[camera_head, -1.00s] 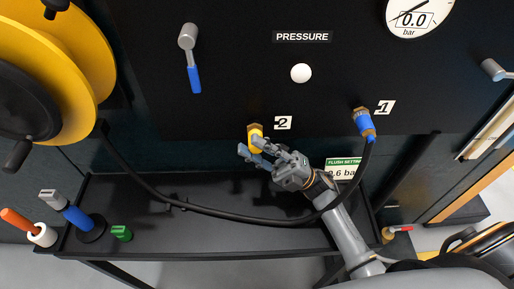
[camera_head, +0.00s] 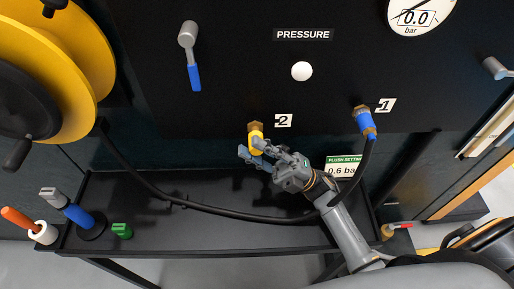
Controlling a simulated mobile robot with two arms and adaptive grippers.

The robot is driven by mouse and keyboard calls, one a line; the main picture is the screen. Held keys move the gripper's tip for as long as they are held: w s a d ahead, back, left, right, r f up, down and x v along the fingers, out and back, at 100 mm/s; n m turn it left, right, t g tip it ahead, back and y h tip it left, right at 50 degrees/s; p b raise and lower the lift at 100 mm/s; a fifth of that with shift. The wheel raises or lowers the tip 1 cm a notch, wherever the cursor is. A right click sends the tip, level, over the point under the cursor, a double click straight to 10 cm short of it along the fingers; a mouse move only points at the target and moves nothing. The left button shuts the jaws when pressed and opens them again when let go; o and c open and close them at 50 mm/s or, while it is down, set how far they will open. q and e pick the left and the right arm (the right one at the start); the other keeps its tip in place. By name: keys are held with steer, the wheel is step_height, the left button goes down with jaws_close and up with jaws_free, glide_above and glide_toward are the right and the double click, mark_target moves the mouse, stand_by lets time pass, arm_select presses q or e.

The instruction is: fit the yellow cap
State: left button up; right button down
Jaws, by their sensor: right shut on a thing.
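The yellow cap (camera_head: 256,139) is at the brass port marked 2 (camera_head: 255,126) on the black panel. My right gripper (camera_head: 257,154) is shut on the yellow cap from below. The gripper's fingers hide the cap's lower part. My left gripper is not in view.
A blue hose connector (camera_head: 365,123) sits on port 1, and its black hose (camera_head: 250,217) sags across behind my right arm to the yellow reel (camera_head: 75,60). A green cap (camera_head: 121,231) and a blue-handled tool (camera_head: 77,214) are on the black shelf (camera_head: 170,240).

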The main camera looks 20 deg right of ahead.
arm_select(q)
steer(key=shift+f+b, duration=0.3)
arm_select(e)
steer(key=shift+w+d, duration=0.15)
steer(key=shift+w, duration=0.4)
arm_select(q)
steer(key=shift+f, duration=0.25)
arm_select(e)
steer(key=shift+r, duration=0.3)
stand_by(0.8)
arm_select(q)
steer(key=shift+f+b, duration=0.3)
steer(key=shift+b, duration=0.25)
arm_select(e)
steer(key=shift+w+d, duration=0.1)
steer(key=shift+d, duration=0.05)
stand_by(0.4)
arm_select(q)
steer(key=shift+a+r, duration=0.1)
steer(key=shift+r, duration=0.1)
arm_select(e)
steer(key=shift+s+a+f, duration=0.2)
steer(key=shift+s, duration=0.15)
